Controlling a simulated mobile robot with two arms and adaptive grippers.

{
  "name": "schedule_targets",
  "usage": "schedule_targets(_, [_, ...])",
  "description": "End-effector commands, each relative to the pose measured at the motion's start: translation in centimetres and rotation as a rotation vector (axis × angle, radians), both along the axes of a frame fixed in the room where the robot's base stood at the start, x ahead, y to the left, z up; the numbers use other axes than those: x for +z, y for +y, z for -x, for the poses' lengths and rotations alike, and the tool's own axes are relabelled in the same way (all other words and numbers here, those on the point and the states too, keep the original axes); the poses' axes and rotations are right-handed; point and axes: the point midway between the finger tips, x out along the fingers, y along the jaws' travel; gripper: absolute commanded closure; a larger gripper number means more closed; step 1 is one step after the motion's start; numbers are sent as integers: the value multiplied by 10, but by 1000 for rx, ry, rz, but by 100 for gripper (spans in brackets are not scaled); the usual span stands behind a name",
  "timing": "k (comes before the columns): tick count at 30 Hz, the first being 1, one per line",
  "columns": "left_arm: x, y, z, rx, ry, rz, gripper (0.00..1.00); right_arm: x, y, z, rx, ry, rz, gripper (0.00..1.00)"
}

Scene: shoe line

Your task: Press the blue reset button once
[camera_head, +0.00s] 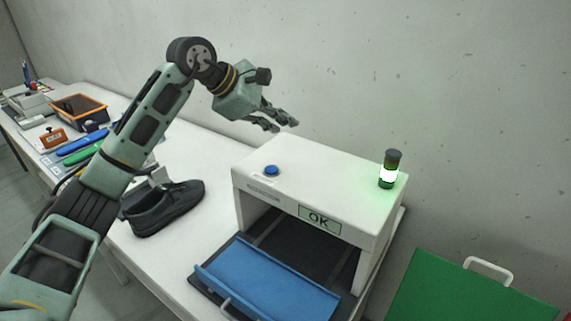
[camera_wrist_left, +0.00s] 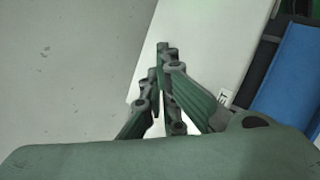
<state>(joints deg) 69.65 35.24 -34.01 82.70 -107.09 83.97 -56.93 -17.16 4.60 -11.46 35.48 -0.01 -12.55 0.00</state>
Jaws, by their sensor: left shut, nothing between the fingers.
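The blue reset button (camera_head: 271,170) sits on the top left of a white box-shaped machine (camera_head: 310,165). My left gripper (camera_head: 286,125) is above the machine's back left edge, behind and above the button, apart from it. Its fingers are shut with nothing between them. In the left wrist view the fingers of my left gripper (camera_wrist_left: 163,50) point over the white machine top (camera_wrist_left: 205,50), and the button does not show there. My right gripper is not in view.
A signal lamp (camera_head: 390,170) glows green on the machine's right, and its front label (camera_head: 319,219) reads OK. A blue flap (camera_head: 268,280) lies before the opening. A black shoe (camera_head: 163,207) stands at left. A green panel (camera_head: 465,290) is at right. The wall (camera_head: 400,80) is close behind.

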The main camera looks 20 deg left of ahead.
Motion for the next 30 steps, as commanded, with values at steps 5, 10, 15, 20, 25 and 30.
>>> schedule_targets(5, [0, 0, 0, 1, 0, 1, 100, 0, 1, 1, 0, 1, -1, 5])
schedule_targets(10, [-2, 0, 0, 0, 0, 1, 100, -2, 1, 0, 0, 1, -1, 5])
schedule_targets(15, [-13, 0, 0, 0, 0, 1, 100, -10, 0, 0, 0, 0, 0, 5])
schedule_targets(20, [-33, 0, 0, 0, 2, 3, 100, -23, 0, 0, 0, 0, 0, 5])
schedule_targets(25, [-58, 0, 1, -1, 1, 2, 100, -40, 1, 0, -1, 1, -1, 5])
schedule_targets(30, [-79, 0, 1, 0, -1, 1, 100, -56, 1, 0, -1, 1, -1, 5])
